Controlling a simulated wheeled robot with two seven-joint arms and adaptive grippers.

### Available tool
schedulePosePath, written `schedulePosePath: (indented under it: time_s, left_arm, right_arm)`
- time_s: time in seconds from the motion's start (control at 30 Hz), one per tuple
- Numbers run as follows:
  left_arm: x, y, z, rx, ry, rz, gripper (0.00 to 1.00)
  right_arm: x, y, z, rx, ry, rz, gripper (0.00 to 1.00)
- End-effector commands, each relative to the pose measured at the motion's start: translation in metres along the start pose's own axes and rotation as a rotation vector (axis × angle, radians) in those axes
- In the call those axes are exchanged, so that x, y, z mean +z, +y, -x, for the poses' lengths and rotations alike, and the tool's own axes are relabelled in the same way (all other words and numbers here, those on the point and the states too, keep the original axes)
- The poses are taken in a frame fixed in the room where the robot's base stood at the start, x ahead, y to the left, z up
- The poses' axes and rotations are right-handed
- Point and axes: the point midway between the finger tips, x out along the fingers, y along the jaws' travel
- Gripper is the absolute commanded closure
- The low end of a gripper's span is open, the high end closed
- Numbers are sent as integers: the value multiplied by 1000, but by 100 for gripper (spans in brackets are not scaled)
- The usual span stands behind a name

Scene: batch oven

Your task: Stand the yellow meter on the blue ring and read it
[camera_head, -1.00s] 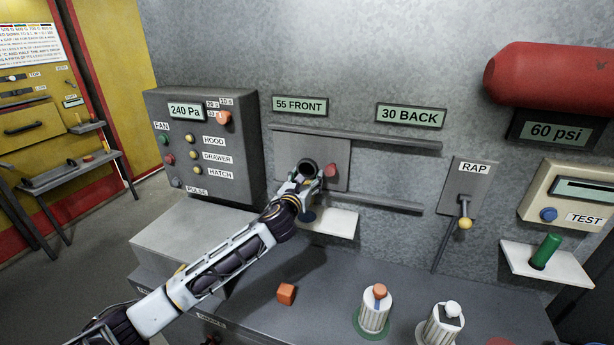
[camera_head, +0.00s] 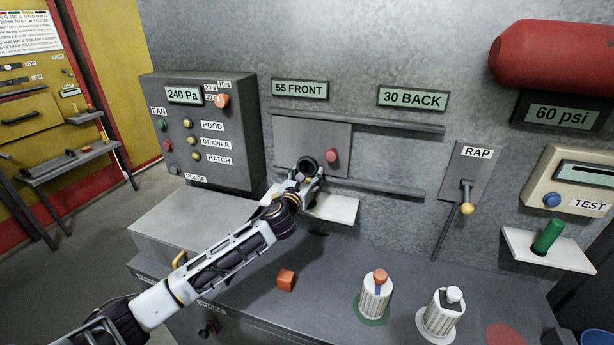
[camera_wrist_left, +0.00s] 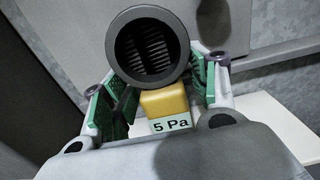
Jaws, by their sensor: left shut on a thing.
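The yellow meter (camera_wrist_left: 165,103) has a dark round mouth at its top and a display that reads 5 Pa in the left wrist view. My left gripper (camera_wrist_left: 166,90) is shut on it, with green pads at its two sides. In the head view the meter's dark mouth (camera_head: 307,166) shows at the end of my left gripper (camera_head: 306,182), in front of the grey wall plate and above a white shelf (camera_head: 338,208). The blue ring cannot be made out; my gripper and arm cover part of the shelf. My right gripper is not in view.
A sliding plate (camera_head: 300,143) with a red knob sits between wall rails (camera_head: 380,187) behind the gripper. A control box (camera_head: 208,130) reading 240 Pa is at left. An orange cube (camera_head: 286,280) and two white ribbed jars (camera_head: 375,300) stand on the bench below.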

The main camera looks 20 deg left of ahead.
Motion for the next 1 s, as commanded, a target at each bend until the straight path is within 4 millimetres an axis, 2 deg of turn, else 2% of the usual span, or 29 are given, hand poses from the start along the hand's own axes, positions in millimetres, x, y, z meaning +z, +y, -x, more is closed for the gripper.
schedulePosePath:
  time_s: [1.0]
  left_arm:
    - [-6, 0, 0, 0, -1, 0, 73]
  right_arm:
    - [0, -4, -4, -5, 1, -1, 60]
